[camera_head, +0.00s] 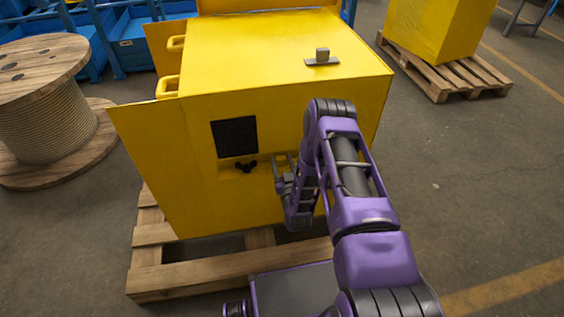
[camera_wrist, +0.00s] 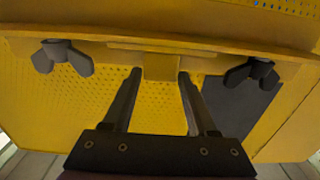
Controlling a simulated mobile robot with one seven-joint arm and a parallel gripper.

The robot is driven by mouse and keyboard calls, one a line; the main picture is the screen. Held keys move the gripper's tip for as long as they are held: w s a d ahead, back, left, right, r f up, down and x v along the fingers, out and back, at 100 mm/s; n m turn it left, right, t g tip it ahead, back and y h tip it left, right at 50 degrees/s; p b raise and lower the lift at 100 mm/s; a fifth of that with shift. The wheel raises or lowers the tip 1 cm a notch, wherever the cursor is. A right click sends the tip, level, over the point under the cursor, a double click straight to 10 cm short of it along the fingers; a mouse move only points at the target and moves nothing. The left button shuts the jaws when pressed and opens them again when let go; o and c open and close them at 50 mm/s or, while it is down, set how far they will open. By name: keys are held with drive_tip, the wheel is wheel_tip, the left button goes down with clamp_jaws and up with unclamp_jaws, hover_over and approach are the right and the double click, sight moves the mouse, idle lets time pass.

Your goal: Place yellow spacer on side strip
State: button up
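The yellow spacer (camera_wrist: 161,67) is a small block in the wrist view, between the tips of my gripper (camera_wrist: 160,75). The two dark fingers meet its left and right sides with no clear gap. It is right up against a yellow strip (camera_wrist: 110,42) on the machine's side; I cannot tell whether they touch. A dark wing nut sits on the strip to the left (camera_wrist: 62,58) and another to the right (camera_wrist: 250,72). In the head view my gripper (camera_head: 281,168) is at the machine's near face, and the spacer cannot be made out.
The yellow machine housing (camera_head: 270,55) stands on a wooden pallet (camera_head: 150,279). A dark square panel (camera_head: 235,137) is left of my gripper. A grey bracket (camera_head: 322,58) sits on top.

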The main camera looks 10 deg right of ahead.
drive_tip(key=shift+o, duration=1.2)
drive_tip(key=shift+r, duration=0.1)
drive_tip(key=s+p, duration=0.1)
drive_tip(key=s, duration=1.1)
